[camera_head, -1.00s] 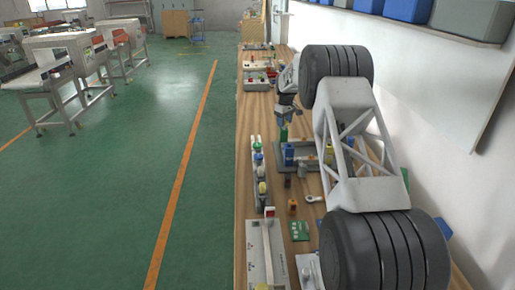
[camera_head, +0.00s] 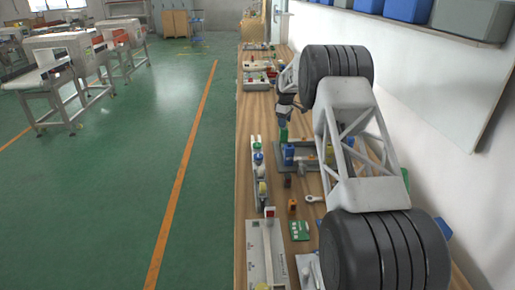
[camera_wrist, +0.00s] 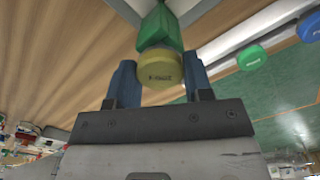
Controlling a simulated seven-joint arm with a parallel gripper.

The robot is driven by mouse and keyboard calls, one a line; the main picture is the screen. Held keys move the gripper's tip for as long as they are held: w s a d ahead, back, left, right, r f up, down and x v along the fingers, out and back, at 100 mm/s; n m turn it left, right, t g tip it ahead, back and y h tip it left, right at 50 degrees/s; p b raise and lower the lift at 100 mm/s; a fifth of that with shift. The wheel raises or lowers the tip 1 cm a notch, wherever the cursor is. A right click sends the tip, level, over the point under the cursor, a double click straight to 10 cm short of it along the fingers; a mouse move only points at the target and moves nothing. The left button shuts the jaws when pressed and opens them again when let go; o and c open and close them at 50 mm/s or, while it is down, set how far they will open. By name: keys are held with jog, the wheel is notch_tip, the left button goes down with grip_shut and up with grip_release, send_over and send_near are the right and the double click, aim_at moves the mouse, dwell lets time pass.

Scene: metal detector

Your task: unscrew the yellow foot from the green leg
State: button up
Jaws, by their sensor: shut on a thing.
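The yellow foot (camera_wrist: 160,70) is a round cap, seen in the wrist view between the two blue fingers of my gripper (camera_wrist: 158,82). The green leg (camera_wrist: 160,28) joins it directly above in that view, and the two touch. My gripper is shut on the yellow foot. In the head view my gripper (camera_head: 284,119) is small beside the big arm links, at the green leg (camera_head: 283,134); the yellow foot is too small or hidden there. I cannot tell how far the foot is threaded on.
A blue block (camera_head: 288,154) stands close by on a grey base. A rack (camera_head: 258,170) with several coloured round pieces runs along the left table edge. A green circuit board (camera_head: 299,230) and a white panel (camera_head: 266,255) lie nearer. A wall stands at the right.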

jog(key=o, duration=0.7)
jog(key=shift+r, duration=0.1)
jog(key=shift+r, duration=3.65)
